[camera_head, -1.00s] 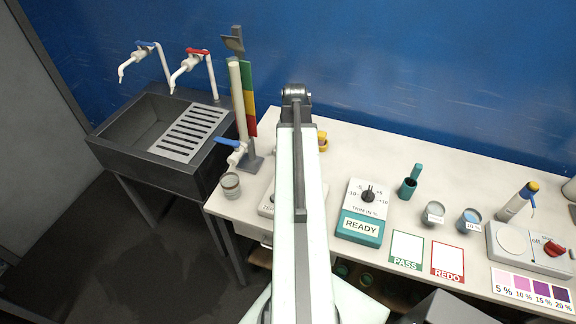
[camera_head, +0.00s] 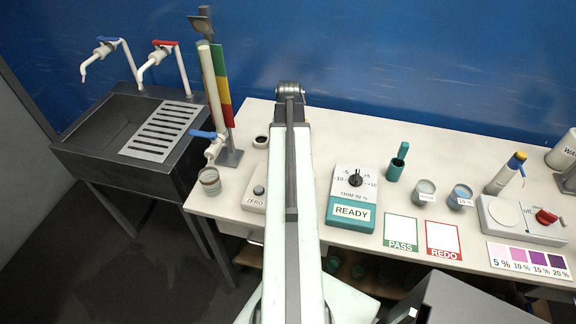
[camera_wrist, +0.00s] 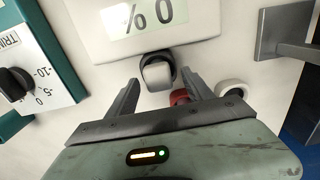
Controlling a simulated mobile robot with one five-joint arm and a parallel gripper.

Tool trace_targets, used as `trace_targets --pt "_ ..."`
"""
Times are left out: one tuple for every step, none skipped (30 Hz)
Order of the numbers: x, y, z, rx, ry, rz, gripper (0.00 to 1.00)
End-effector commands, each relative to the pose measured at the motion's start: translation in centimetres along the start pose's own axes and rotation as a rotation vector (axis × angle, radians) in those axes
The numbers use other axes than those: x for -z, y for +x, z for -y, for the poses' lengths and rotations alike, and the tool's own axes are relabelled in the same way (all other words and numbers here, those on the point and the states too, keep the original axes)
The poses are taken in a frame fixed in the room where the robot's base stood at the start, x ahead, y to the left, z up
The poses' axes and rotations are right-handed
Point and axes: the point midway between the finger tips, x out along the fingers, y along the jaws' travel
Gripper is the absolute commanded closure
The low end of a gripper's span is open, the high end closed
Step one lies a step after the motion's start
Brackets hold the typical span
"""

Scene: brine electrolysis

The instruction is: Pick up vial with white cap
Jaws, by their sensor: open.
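A small upright piece with a white-grey top and dark rim (camera_wrist: 156,68), seemingly the vial with the white cap, stands between my fingertips in the wrist view, near the display meter's edge. My gripper (camera_wrist: 161,79) is open, with one finger on each side of it; I cannot tell whether they touch it. A dark red piece (camera_wrist: 180,97) sits just beside it, partly hidden by my right finger. In the head view my own arm hides the gripper and this spot.
The meter (camera_wrist: 145,22) showing "0 %" lies close by. A white ring-shaped cup (camera_wrist: 232,88) and a stand base (camera_wrist: 285,32) are to the right. The READY trim box (camera_head: 352,200) is right of my arm. Cups, a bottle and the sink (camera_head: 125,140) are farther off.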

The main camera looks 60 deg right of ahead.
Motion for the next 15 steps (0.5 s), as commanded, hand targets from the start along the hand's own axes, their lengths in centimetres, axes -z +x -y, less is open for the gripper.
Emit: trace_targets --pt "-0.02 1.57 0.02 0.0 0.0 0.0 0.4" --pt "-0.03 1.75 0.02 0.0 0.0 0.0 0.4" --pt "-0.03 1.81 0.03 0.0 0.0 0.0 0.4" --pt "-0.04 1.75 0.03 0.0 -0.001 0.0 0.4" --pt "-0.04 1.63 0.04 0.0 -0.001 0.0 0.4" --pt "-0.04 1.49 0.04 0.0 -0.001 0.0 0.4" --pt "-0.04 1.43 0.04 0.0 -0.001 0.0 0.4" --pt "-0.04 1.41 0.05 0.0 -0.001 0.0 0.4" --pt "-0.04 1.4 0.06 0.0 -0.001 0.0 0.4" --pt "-0.04 1.4 0.06 0.0 -0.001 0.0 0.48" --pt "-0.05 1.4 0.06 0.0 -0.001 0.0 0.57" --pt "-0.05 1.39 0.07 0.0 -0.001 0.0 0.68" --pt "-0.05 1.39 0.07 0.0 -0.001 0.0 0.76" --pt "-0.05 1.39 0.08 0.0 -0.001 0.0 0.84" --pt "-0.05 1.39 0.08 0.0 -0.001 0.0 0.96"
